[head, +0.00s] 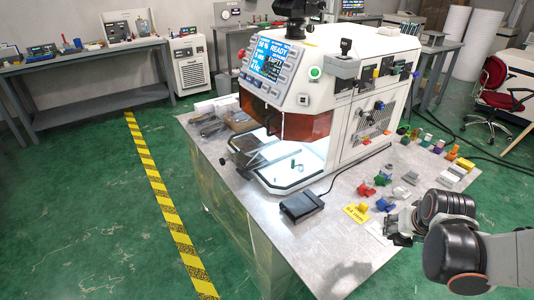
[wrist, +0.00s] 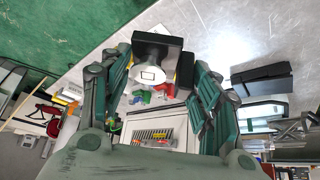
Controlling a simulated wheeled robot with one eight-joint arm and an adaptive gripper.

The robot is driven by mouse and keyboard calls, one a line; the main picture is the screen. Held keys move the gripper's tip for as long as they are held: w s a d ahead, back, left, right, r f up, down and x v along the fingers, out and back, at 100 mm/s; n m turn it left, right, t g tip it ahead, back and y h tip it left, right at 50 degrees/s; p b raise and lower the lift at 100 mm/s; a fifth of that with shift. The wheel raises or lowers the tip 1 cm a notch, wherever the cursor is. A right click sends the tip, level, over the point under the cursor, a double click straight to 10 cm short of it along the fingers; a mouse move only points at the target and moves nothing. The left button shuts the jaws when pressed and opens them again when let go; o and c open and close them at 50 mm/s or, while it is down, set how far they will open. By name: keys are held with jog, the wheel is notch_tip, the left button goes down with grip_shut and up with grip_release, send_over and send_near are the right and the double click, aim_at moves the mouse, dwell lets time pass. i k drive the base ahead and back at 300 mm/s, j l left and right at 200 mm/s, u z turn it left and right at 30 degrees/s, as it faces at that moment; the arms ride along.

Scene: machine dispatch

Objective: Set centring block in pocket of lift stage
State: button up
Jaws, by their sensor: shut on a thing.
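My gripper (head: 397,226) is at the right side of the steel table in the head view, over its front right part. In the wrist view my gripper (wrist: 158,68) has its two teal fingers on either side of a dark block with a pale round part (wrist: 152,74), apparently the centring block. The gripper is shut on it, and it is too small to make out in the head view. The machine's open lit chamber (head: 290,168) holds a small green upright piece (head: 293,163) on a white floor. The pocket of the lift stage cannot be made out.
The white machine (head: 320,95) stands on the table, its screen reading READY. A black foot pedal (head: 299,207) with a cable lies in front. Red blocks (head: 366,190), a yellow sign (head: 356,212) and several coloured parts line the right side. Bare table lies left of the pedal.

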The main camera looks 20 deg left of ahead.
aim_at(246, 145)
jog(key=k+j, duration=0.1)
jog(key=j, duration=1.25)
jog(key=k+u, duration=0.05)
